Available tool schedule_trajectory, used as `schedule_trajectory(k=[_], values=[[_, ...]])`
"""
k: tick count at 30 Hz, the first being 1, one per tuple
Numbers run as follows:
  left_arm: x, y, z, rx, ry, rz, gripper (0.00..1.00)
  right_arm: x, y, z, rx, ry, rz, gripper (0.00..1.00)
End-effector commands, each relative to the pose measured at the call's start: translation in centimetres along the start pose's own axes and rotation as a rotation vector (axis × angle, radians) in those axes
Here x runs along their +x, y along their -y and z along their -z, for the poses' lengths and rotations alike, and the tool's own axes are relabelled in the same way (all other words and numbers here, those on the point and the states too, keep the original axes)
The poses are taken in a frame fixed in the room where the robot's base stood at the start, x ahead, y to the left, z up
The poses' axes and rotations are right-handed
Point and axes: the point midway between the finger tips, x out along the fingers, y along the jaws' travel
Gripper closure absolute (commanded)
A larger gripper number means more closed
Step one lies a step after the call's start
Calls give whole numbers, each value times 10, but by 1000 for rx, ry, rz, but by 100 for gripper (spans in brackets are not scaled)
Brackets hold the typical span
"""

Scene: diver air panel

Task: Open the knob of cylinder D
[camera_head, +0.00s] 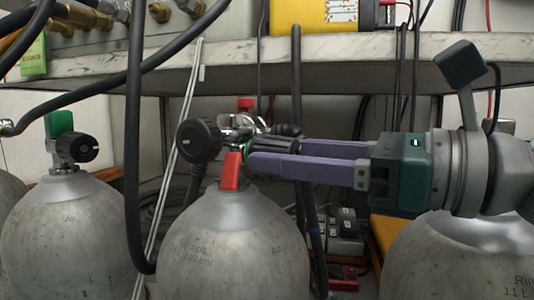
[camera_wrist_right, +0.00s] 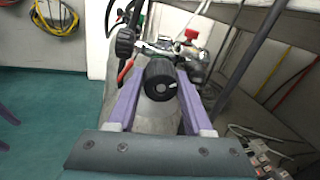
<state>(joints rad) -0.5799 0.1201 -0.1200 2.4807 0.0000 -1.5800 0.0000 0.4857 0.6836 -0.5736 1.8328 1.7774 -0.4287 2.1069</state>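A grey cylinder (camera_head: 225,245) stands in the middle of the head view, with a valve on top carrying a red tag (camera_head: 231,171). Its black ribbed knob (camera_head: 272,144) points right, toward my right gripper; the knob also shows in the right wrist view (camera_wrist_right: 160,80). No letter D is readable on it. My right gripper (camera_head: 268,154) is open, its two purple fingers reaching along either side of the knob. In the wrist view the knob sits between the fingertips, with small gaps. Purple slivers at the left edge of the wrist view may be my left gripper (camera_wrist_right: 8,114).
Another cylinder (camera_head: 65,235) with a black knob and green top stands left, and one (camera_head: 460,262) stands right under my arm. A black hose (camera_head: 135,150) hangs left of the middle cylinder. A round black regulator (camera_head: 198,140) sits beside the valve. A shelf (camera_head: 350,52) runs above.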

Motion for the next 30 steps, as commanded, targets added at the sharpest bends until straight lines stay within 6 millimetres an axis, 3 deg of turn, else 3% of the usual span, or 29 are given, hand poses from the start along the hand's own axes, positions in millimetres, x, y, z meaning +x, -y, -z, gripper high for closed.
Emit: schedule_trajectory(k=[1, 12, 23, 30], values=[[0, 0, 0, 0, 0, 0, 17, 0, 0, 0, 0, 0, 0, 60], [0, 0, 0, 0, 0, 0, 17, 0, 0, 0, 0, 0, 0, 100], [-1, 0, 0, 0, 1, 0, 17, 0, 0, 0, -53, 2, 0, 100], [-2, 0, 0, 0, 1, 0, 17, 0, 0, 0, -204, 9, 2, 100]])
